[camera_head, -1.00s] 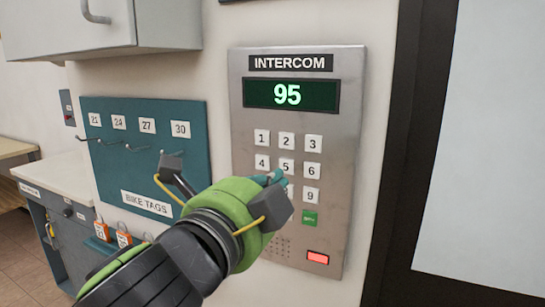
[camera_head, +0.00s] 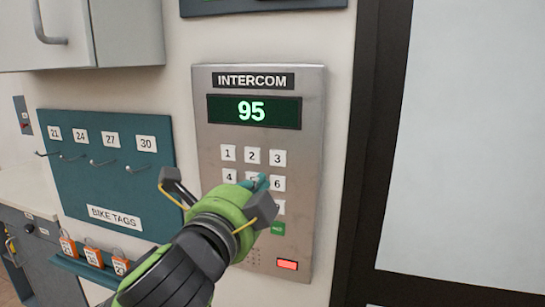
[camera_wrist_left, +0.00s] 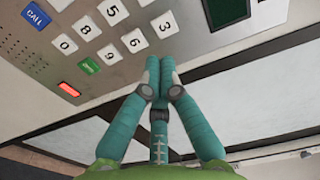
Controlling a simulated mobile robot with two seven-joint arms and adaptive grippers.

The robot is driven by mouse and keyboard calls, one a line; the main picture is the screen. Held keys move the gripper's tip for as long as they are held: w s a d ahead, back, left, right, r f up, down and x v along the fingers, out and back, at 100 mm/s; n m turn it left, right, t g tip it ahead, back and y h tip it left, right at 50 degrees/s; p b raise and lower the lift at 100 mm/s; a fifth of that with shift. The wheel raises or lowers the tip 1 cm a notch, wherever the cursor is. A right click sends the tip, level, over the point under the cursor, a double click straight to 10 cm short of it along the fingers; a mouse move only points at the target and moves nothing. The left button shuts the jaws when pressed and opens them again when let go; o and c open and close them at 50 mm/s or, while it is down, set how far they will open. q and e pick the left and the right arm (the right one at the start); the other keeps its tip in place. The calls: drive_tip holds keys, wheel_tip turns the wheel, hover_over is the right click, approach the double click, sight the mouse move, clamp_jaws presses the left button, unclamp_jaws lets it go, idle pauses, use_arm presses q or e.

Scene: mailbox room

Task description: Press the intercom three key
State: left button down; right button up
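The silver intercom panel (camera_head: 312,150) is on the wall, and its green display (camera_head: 253,112) reads 95. The white three key (camera_head: 277,157) is at the top right of the keypad. It also shows in the left wrist view (camera_wrist_left: 165,25), just above and right of my fingertips. My left gripper (camera_head: 260,183) is in front of the keypad, over the five and six keys, partly hiding the five and lower keys. In the wrist view its teal fingers (camera_wrist_left: 159,68) are together and empty. They appear apart from the three key; contact with the panel cannot be told. My right gripper is not in view.
The six key (camera_wrist_left: 135,40) and nine key (camera_wrist_left: 108,53) lie left of the fingertips in the wrist view. A teal bike tags board (camera_head: 105,165) with hooks is at the left, below a grey cabinet (camera_head: 130,35). A dark door frame (camera_head: 375,130) stands right of the panel.

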sight(278, 163)
use_arm(q)
drive_tip(key=p+x, duration=0.2)
drive_tip(key=x, duration=0.6)
drive_tip(key=shift+f, duration=0.1)
